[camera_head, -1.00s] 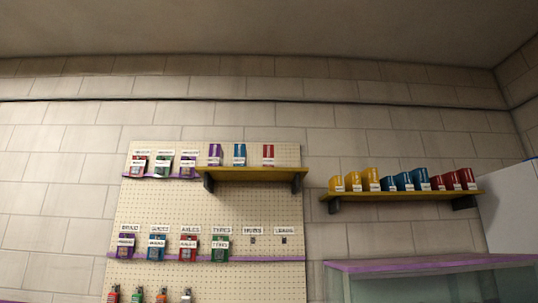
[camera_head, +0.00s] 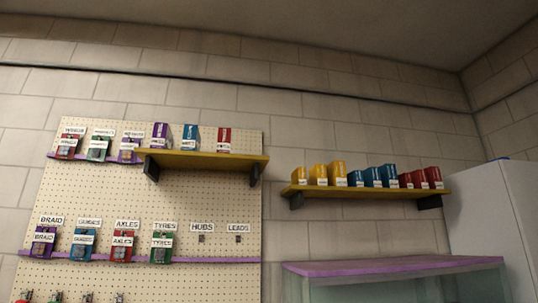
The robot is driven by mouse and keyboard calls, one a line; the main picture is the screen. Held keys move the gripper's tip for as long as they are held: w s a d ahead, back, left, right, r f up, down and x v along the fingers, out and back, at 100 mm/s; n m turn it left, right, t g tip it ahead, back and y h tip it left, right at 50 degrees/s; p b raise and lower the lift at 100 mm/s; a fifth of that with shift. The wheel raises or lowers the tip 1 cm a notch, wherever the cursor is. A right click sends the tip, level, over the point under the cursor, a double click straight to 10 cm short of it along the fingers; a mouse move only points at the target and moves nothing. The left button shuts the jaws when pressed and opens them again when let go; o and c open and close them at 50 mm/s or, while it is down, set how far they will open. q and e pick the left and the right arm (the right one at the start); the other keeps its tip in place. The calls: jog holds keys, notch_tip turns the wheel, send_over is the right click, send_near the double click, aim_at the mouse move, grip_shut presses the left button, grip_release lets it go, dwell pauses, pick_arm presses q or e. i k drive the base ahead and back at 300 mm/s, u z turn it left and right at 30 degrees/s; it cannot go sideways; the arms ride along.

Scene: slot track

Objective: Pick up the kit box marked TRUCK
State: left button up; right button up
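No label that I can read says TRUCK. On the yellow shelf of the pegboard stand a purple box (camera_head: 161,134), a blue box (camera_head: 190,136) and a red box (camera_head: 224,139), each with a small white label too small to read surely. On the right wall shelf (camera_head: 370,191) stand yellow boxes (camera_head: 319,174), blue boxes (camera_head: 372,177) and red boxes (camera_head: 420,179) in a row, their labels also unreadable. Neither of my grippers is in view.
The pegboard (camera_head: 150,200) carries hanging packs labelled BRAID, AXLES and TYRES (camera_head: 163,242); the HUBS and LEADS hooks look bare. A glass-sided counter with a purple top (camera_head: 390,266) stands below the right shelf. A white cabinet (camera_head: 490,215) is at far right.

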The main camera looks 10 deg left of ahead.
aim_at(224, 137)
jog(key=z, duration=0.1)
jog(key=i, duration=1.2)
jog(key=u, duration=0.3)
